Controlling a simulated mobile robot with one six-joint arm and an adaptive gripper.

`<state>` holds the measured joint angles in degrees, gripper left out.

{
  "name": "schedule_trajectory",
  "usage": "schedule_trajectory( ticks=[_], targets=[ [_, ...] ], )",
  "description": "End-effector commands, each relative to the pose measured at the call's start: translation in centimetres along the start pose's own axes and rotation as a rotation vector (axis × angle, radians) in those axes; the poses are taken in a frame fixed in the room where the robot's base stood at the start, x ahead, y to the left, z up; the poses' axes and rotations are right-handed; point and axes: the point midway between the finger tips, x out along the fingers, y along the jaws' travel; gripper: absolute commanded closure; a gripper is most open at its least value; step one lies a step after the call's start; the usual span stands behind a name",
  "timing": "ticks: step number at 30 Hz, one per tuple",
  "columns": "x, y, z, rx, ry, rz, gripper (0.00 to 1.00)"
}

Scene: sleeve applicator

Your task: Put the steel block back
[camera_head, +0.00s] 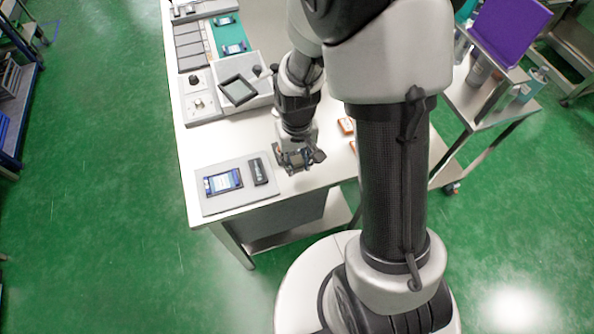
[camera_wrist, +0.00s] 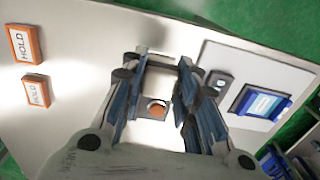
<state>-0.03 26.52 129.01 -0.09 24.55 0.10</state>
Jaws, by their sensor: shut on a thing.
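My gripper (camera_head: 297,160) is over the front part of the white table, just right of a grey mat (camera_head: 212,206). In the wrist view its two blue-padded fingers (camera_wrist: 156,95) are closed on a pale metallic block, which I take to be the steel block (camera_wrist: 158,82). The block has a round orange spot on a grey face at its near end. In the head view the block is mostly hidden by the fingers. Whether it touches the table is hard to tell.
On the mat lie a blue-framed device (camera_head: 223,182) and a small dark piece (camera_head: 259,171). Orange-edged HOLD tags (camera_wrist: 25,44) lie on the other side. A cart with a purple panel (camera_head: 510,30) is at right.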

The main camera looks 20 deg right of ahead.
Motion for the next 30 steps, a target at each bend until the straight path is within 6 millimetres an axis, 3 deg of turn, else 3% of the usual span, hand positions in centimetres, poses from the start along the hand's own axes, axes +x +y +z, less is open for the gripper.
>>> schedule_trajectory(
  ticks=[5, 12, 23, 24, 30],
  targets=[
    [1.3, 0.0, 0.0, 0.000, -0.001, 0.000, 0.98],
    [4.6, 0.0, 0.0, 0.000, -0.001, 0.000, 0.98],
    [4.9, 0.0, -0.1, 0.000, 0.001, 0.000, 0.98],
    [5.0, 0.0, 0.0, 0.000, 0.000, 0.000, 0.71],
    [4.9, 0.0, 0.0, 0.000, 0.000, 0.000, 0.58]
  ],
)
